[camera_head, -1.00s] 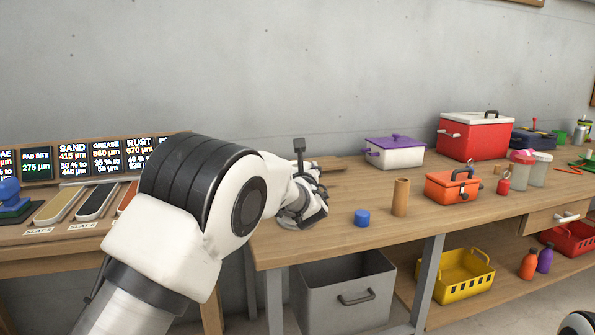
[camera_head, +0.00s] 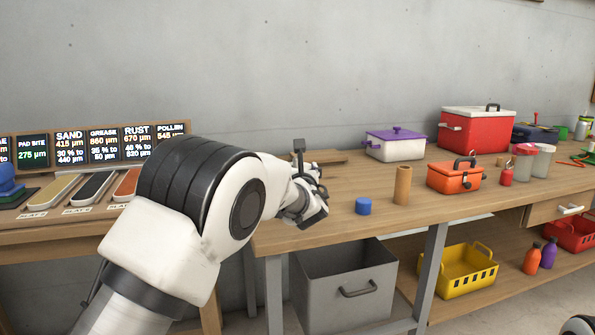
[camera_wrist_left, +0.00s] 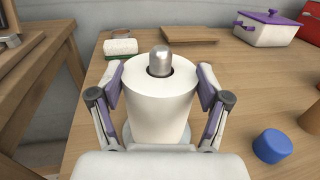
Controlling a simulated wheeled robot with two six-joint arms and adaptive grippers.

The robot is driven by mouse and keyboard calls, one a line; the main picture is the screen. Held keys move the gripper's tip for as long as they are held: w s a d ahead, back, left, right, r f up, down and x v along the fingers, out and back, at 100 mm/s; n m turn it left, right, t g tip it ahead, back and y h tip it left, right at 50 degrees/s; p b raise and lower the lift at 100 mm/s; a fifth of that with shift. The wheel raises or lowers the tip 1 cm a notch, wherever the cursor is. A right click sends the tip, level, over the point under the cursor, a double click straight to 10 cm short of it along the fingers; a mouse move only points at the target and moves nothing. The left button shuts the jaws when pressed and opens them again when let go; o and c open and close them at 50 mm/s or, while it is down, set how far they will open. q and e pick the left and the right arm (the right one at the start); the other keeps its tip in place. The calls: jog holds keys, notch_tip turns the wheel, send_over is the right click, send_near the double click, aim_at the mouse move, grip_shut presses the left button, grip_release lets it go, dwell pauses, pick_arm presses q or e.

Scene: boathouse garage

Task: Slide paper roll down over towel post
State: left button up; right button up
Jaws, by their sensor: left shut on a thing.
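My left gripper (camera_wrist_left: 160,92) is shut on the white paper roll (camera_wrist_left: 160,110), its two purple-padded fingers on opposite sides. The roll is upright. The rounded silver tip of the towel post (camera_wrist_left: 160,61) shows through the roll's hole and stands out above its top, so the roll is around the post. A greyish round base shows in part under the roll; how much gap is left there I cannot tell. In the head view my left gripper (camera_head: 308,203) is over the bench, and my arm hides the roll and post. My right gripper is not in view.
On the wooden bench (camera_head: 345,232), a blue cylinder (camera_head: 363,206) and a brown tube (camera_head: 402,186) stand right of the gripper. A sponge-like block (camera_wrist_left: 120,47) and a wooden board (camera_wrist_left: 187,34) lie behind. A purple-lidded white box (camera_head: 395,147) and orange toolbox (camera_head: 454,177) stand farther right.

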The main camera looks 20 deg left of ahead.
pick_arm(q)
jog(key=shift+f+b, duration=0.3)
jog(key=shift+b, duration=0.1)
jog(key=o, duration=1.2)
jog(key=shift+r, duration=0.1)
